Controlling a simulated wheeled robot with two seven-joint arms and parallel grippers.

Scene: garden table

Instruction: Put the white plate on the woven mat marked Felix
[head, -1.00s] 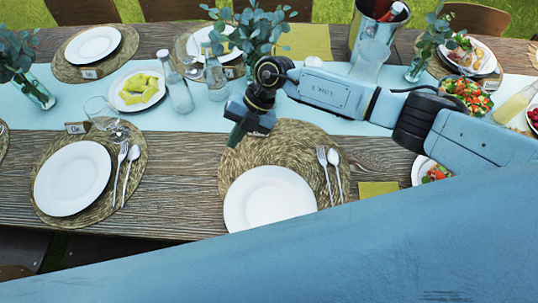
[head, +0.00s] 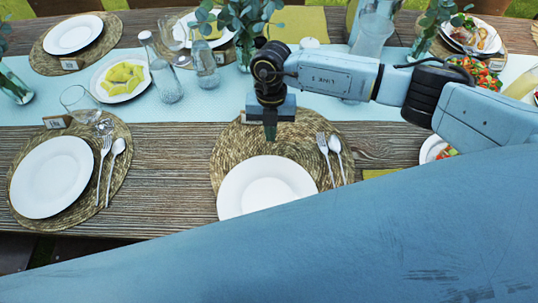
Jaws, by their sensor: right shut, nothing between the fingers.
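A round white plate (head: 266,188) lies on the front part of a round woven mat (head: 232,145) at the middle of the table. It sits off the mat's centre, towards the near edge. My right gripper (head: 270,134) is shut and empty, pointing down just behind the plate's far rim, over the mat. I cannot tell whether it touches the rim. The mat's name card is mostly hidden behind my gripper, and I cannot read a name. My left gripper is not in view.
A fork (head: 325,158) and spoon (head: 339,158) lie on the mat, right of the plate. Another setting with a white plate (head: 50,177) is at left. Glass bottles (head: 165,80), a fruit plate (head: 122,80) and a vase stand behind. Bare wood (head: 170,165) lies between the settings.

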